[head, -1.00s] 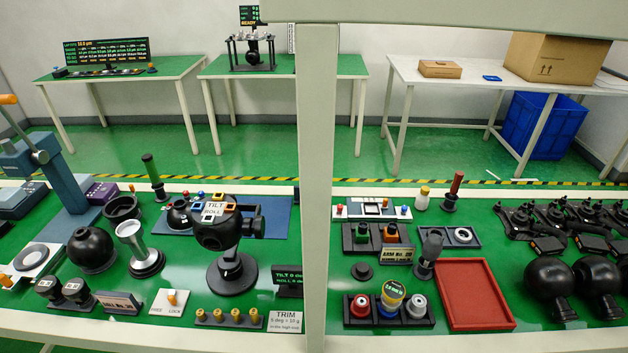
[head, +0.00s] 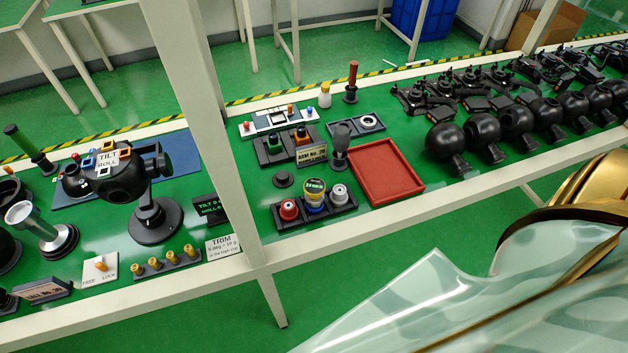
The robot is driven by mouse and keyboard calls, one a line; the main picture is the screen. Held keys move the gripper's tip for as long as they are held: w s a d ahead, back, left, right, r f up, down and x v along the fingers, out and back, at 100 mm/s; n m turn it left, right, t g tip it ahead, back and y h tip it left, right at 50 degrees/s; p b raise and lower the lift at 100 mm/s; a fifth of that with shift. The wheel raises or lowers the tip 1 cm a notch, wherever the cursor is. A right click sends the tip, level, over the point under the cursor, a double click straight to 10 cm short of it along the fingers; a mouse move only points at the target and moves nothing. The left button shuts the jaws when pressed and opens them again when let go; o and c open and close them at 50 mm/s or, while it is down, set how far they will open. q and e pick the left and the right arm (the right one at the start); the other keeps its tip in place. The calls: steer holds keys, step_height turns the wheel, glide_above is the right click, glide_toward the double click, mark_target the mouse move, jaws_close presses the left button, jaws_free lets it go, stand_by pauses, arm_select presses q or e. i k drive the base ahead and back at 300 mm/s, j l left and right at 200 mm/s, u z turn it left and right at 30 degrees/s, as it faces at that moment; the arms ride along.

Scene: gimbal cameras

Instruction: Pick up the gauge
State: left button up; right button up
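The gauge appears to be the small round piece with a yellow rim and a dark lettered face (head: 315,187). It sits in the middle of a black holder (head: 288,222) on the green bench, above a blue part. A red-and-white knob (head: 288,209) is on its left and a silver-grey knob (head: 339,193) on its right. The lettering on its face is too small to read surely. Neither of my grippers shows in the head view.
A red tray (head: 414,189) lies right of the holder, and a grey-topped black post (head: 340,147) stands behind it. A white frame post (head: 208,110) rises at the bench's front edge, left of the holder. Several black ball-shaped units (head: 445,143) line the bench at right.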

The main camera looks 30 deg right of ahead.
mark_target(315, 187)
steer(key=l+z, duration=0.1)
steer(key=z, duration=0.4)
steer(key=i+l+z, duration=0.1)
steer(key=z, duration=0.35)
